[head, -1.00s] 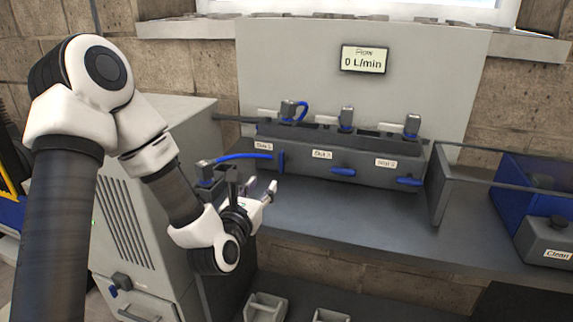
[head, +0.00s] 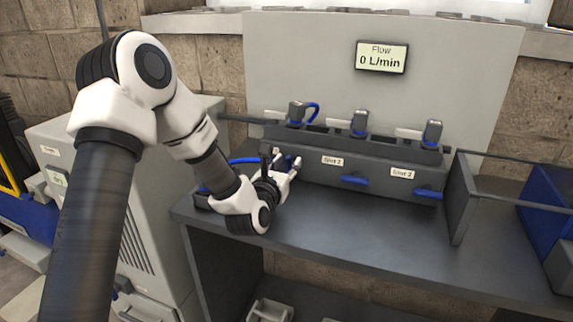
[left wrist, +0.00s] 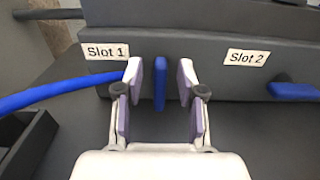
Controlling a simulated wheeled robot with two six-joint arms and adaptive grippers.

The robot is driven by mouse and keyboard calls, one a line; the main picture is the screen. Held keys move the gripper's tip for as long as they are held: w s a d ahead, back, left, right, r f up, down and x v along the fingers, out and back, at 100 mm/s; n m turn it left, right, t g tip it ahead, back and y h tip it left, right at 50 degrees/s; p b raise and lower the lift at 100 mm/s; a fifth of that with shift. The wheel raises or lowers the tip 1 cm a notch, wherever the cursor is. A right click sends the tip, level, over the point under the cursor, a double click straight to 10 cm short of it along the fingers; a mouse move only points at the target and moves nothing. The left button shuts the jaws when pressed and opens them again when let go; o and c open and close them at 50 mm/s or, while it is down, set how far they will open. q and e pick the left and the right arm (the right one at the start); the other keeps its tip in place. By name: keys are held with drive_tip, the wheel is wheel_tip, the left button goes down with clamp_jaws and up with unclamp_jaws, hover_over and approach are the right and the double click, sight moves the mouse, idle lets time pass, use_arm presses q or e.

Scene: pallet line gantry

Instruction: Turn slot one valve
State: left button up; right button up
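The slot one valve handle (left wrist: 160,83) is a blue bar standing upright on the dark manifold front, right of the Slot 1 label (left wrist: 106,52) in the left wrist view. My left gripper (left wrist: 160,80) is open, with one finger on each side of the handle and a visible gap on both sides. In the head view the left gripper (head: 293,165) is at the manifold's left end and largely hides this handle. The slot 2 handle (head: 355,180) and the slot 3 handle (head: 429,194) are blue and lie level. My right gripper is not in view.
The flow display (head: 381,57) on the grey back panel reads 0 L/min. A blue hose (left wrist: 60,92) runs left of the gripper. The shelf (head: 380,230) before the manifold is clear. A dark divider (head: 461,197) stands at right.

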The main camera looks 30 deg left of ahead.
use_arm(q)
clamp_jaws()
drive_tip(key=shift+f+m, duration=0.1)
drive_tip(key=shift+m, duration=0.3)
drive_tip(key=m+b, duration=0.1)
drive_tip(key=m, duration=0.1)
drive_tip(key=shift+d+m+b, duration=0.25)
drive_tip(key=shift+m+b, duration=0.05)
drive_tip(key=shift+b, duration=0.05)
drive_tip(key=m, duration=0.1)
drive_tip(key=m+b, duration=0.1)
drive_tip(key=m, duration=0.1)
drive_tip(key=shift+w+d+f+m, duration=0.1)
drive_tip(key=shift+d+f+m, duration=0.1)
drive_tip(key=shift+m, duration=0.1)
drive_tip(key=m, duration=0.1)
drive_tip(key=m+b, duration=0.1)
drive_tip(key=m, duration=0.3)
drive_tip(key=shift+d+f, duration=0.25)
drive_tip(key=m, duration=0.6)
drive_tip(key=shift+w+d+f+b, duration=0.1)
drive_tip(key=shift+f+b, duration=0.25)
drive_tip(key=shift+b, duration=0.05)
